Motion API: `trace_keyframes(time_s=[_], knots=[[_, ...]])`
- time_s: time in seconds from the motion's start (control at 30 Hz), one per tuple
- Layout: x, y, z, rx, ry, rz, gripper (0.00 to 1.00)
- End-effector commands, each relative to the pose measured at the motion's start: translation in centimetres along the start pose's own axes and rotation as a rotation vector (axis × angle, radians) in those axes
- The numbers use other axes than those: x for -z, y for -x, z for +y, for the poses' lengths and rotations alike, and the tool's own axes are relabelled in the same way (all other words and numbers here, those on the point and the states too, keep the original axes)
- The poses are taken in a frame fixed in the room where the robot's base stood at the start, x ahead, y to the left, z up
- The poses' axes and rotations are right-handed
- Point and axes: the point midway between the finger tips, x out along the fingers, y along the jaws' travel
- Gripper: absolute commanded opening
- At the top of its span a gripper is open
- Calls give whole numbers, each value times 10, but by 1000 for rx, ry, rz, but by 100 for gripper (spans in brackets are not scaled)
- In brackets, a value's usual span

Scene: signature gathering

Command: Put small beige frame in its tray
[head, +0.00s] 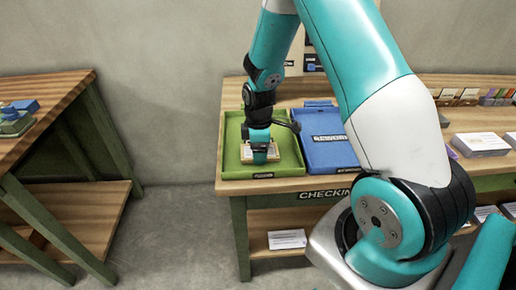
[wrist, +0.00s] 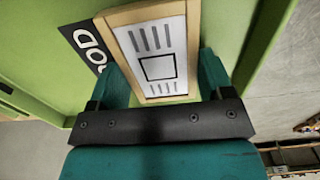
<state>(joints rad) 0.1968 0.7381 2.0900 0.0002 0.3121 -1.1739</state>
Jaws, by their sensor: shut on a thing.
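The small beige frame (wrist: 158,55) has a light wooden border around a white card with dark bars and a square. It sits between the two fingers of my gripper (wrist: 160,80) in the wrist view. In the head view my gripper (head: 260,152) points down into the green tray (head: 232,163), with the beige frame (head: 271,154) low at its fingertips, inside the tray walls. My gripper is shut on the frame. I cannot tell whether the frame touches the tray floor. The green tray also shows around the frame in the wrist view (wrist: 230,20).
A blue tray (head: 328,153) stands to the right of the green tray on the wooden table, whose front edge reads CHECKING (head: 325,194). White card stacks (head: 480,143) lie farther right. A separate table (head: 50,95) stands at left, with floor between. My upper arm hides part of the table.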

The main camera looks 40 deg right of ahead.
Motion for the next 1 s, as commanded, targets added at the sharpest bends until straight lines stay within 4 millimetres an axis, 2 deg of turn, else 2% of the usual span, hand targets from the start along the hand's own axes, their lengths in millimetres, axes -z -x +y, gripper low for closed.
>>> trace_keyframes(time_s=[0.27,0.3,0.4,0.63,0.77,0.87,1.0], knots=[[0,-4,0,0,0,0,50],[0,-3,0,0,-1,0,80],[0,-2,0,0,0,0,99],[0,-2,0,0,0,0,99],[0,6,0,-1,0,0,99],[0,21,1,-3,0,1,99],[0,52,1,-6,0,2,99]])
